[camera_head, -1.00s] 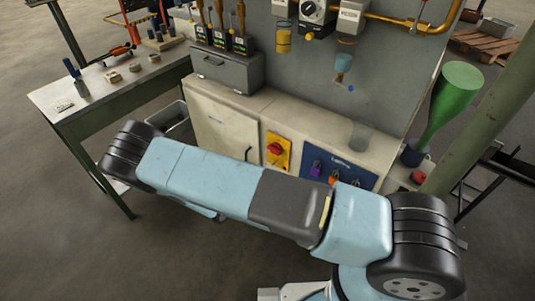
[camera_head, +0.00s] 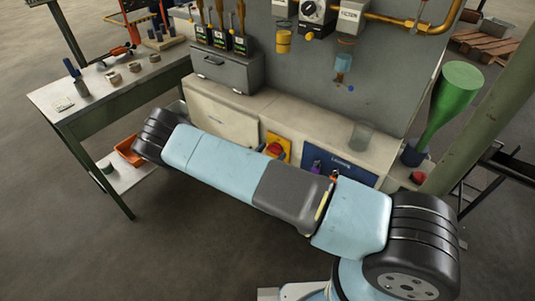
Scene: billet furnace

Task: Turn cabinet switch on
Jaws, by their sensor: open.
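The cabinet switch, a red knob on a yellow plate (camera_head: 286,147), is on the front of the pale cabinet (camera_head: 222,117), near the middle of the view. Its lower part is hidden behind my arm, and the knob's setting cannot be read. A small dark blue part shows just left of the knob; I cannot tell what it is. To the right is a blue panel (camera_head: 352,172) with a purple part, partly covered by my arm. My light blue and black arm lies across the cabinet front. My gripper cannot be made out.
A green workbench (camera_head: 118,103) with small parts stands at left, an orange bin (camera_head: 128,152) on its lower shelf. A glass beaker (camera_head: 361,136) stands on the cabinet top. A green funnel-shaped vessel (camera_head: 451,100) and a slanted post are at right. Floor at lower left is clear.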

